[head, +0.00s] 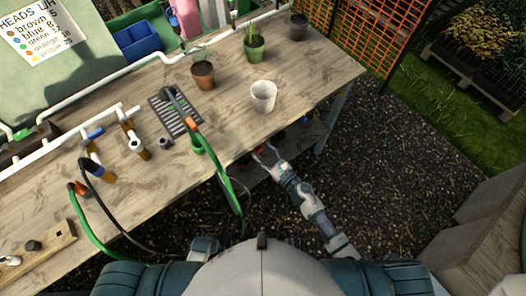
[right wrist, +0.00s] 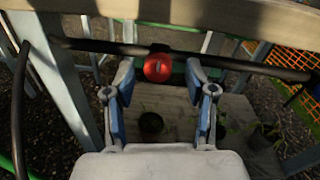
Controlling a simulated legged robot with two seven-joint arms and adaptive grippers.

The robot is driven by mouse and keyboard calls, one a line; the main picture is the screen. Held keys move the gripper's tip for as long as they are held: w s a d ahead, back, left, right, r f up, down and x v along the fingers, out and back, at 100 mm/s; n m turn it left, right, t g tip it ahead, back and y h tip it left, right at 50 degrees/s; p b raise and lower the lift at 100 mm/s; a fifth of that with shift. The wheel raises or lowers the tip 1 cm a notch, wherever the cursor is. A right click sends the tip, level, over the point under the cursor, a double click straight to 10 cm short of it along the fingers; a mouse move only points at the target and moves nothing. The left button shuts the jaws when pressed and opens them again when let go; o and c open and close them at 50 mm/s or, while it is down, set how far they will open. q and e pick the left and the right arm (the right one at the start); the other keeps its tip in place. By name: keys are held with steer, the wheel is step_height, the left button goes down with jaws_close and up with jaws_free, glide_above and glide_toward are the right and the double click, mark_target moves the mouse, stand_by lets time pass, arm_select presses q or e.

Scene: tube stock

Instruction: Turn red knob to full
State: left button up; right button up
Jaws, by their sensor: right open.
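The red knob (right wrist: 158,67) is round, with a dark slot mark on its face, and sits on a black pipe (right wrist: 235,63) under the bench. In the right wrist view my right gripper (right wrist: 160,77) is open, its two blue-padded fingers on either side of the knob. I cannot tell whether they touch it. In the head view my right gripper (head: 266,152) reaches under the front edge of the wooden bench (head: 330,62), and the red knob (head: 259,149) shows only as a small patch there.
A white pot (head: 263,96) stands near the bench's front edge above my right gripper. A green hose (head: 222,175) hangs over the edge to its left. In the right wrist view a grey bench leg (right wrist: 62,95) stands at left. Potted plants (right wrist: 151,124) sit below the pipe.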

steer(key=shift+w+a, duration=0.1)
steer(key=shift+a, duration=0.15)
steer(key=shift+c, duration=0.5)
jaws_close()
